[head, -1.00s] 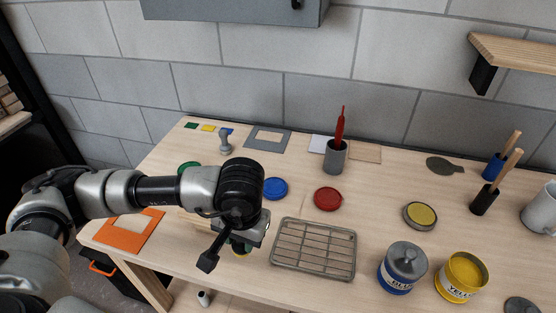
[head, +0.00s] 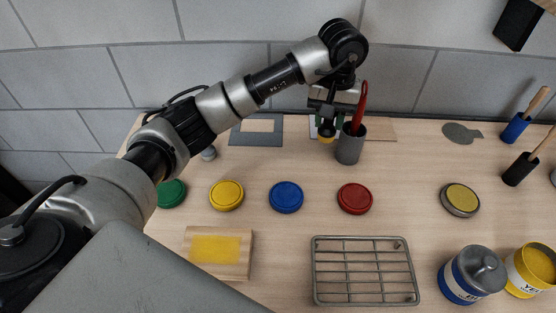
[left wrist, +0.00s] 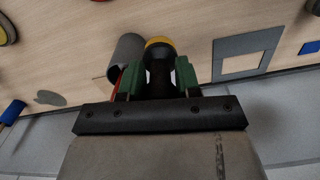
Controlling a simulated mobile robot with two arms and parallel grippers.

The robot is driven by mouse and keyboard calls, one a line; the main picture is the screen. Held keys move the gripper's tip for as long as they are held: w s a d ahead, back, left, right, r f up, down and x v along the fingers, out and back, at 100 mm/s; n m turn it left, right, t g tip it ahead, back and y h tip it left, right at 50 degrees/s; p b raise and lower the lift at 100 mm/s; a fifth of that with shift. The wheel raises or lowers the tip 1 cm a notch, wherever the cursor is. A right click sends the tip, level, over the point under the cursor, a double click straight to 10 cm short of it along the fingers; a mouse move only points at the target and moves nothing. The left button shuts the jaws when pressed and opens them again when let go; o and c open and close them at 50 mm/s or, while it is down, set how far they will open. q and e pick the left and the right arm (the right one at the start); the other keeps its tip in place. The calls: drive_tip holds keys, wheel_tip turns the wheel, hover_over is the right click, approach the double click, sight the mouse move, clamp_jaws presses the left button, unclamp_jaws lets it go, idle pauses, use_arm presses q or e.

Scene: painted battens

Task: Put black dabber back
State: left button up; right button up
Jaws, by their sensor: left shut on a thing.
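My left gripper (head: 328,118) is shut on a black dabber (head: 327,129) with a yellow tip pointing down, above the back of the table. In the left wrist view the dabber (left wrist: 160,72) sits between the green fingertips, its yellow end outward. The dark grey cup (head: 350,148) stands just right of the dabber and holds a red dabber (head: 360,105). The cup also shows beside the fingers in the left wrist view (left wrist: 127,52). The black dabber appears outside the cup; the gap between them is hard to judge. My right gripper is out of view.
Green (head: 171,193), yellow (head: 227,195), blue (head: 286,197) and red (head: 355,198) pads stand in a row. A yellow-painted wood block (head: 216,252) and a wire rack (head: 364,270) are in front. A grey frame (head: 257,132) lies left of the gripper. Paint tins stand front right.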

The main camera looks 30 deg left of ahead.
use_arm(q)
drive_tip(key=a+f+p, duration=0.1)
drive_tip(key=a+f, duration=0.1)
drive_tip(key=a, duration=0.2)
drive_tip(key=s+a+f+p, duration=0.1)
drive_tip(key=a+f, duration=0.2)
drive_tip(key=a, duration=0.1)
drive_tip(key=s+a+f+p, duration=0.1)
drive_tip(key=a+f+p, duration=0.1)
drive_tip(key=a, duration=0.2)
drive_tip(key=shift+f, duration=0.25)
wheel_tip(320, 180, down, 3)
drive_tip(key=shift+f+p, duration=0.1)
drive_tip(key=shift+p, duration=0.65)
drive_tip(key=shift+f, duration=0.15)
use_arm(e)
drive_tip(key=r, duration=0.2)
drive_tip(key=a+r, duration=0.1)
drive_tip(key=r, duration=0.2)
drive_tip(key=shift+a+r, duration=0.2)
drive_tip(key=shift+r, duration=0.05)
use_arm(q)
drive_tip(key=shift+f, duration=0.1)
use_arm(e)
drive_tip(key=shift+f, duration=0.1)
